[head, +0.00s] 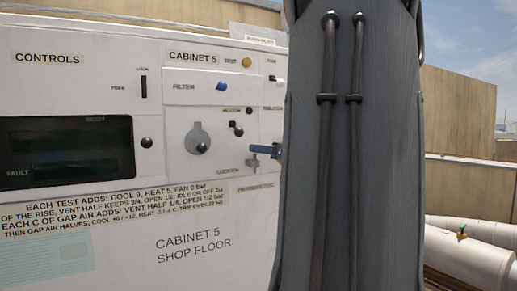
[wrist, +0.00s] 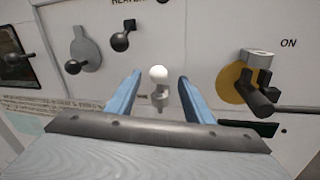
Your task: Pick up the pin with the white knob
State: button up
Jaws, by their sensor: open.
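The pin with the white knob (wrist: 158,73) stands in a small grey holder (wrist: 160,97) on the white cabinet front, in the middle of the wrist view. My gripper (wrist: 159,82) is open, with one blue finger to the left of the pin and one to the right. The knob shows between the fingertips, and I cannot tell whether either finger touches it. In the head view a blue fingertip (head: 261,149) shows close to the panel at the edge of my arm. My arm hides the rest of the gripper, and I cannot make out the white knob there.
Left of the pin are a grey round plate with a black-knobbed lever (wrist: 84,54) and another black knob (wrist: 121,42). Right of it is a yellow disc (wrist: 237,82) with a grey and black handle marked ON. Pale pipes (head: 466,255) lie at the lower right.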

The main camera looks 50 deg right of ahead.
jog(key=shift+w+d+r+p, duration=0.1)
jog(key=shift+w+p, duration=0.45)
jog(key=shift+w, duration=0.7)
jog(key=shift+w+d+p, duration=0.1)
jog(key=shift+w+p, duration=0.45)
jog(key=shift+w, duration=0.65)
jog(key=c, duration=1.1)
jog(key=shift+r, duration=0.1)
jog(key=shift+r, duration=0.55)
jog(key=r, duration=0.2)
jog(key=r+b, duration=0.1)
jog(key=s+r+b, duration=0.1)
jog(key=r, duration=0.1)
jog(key=shift+r, duration=0.3)
jog(key=s+a+b, duration=0.2)
jog(key=s+b, duration=0.2)
jog(key=s, duration=1.3)
jog(key=shift+a+r+p, duration=0.1)
jog(key=shift+r+p, duration=1.9)
jog(key=shift+r, duration=0.45)
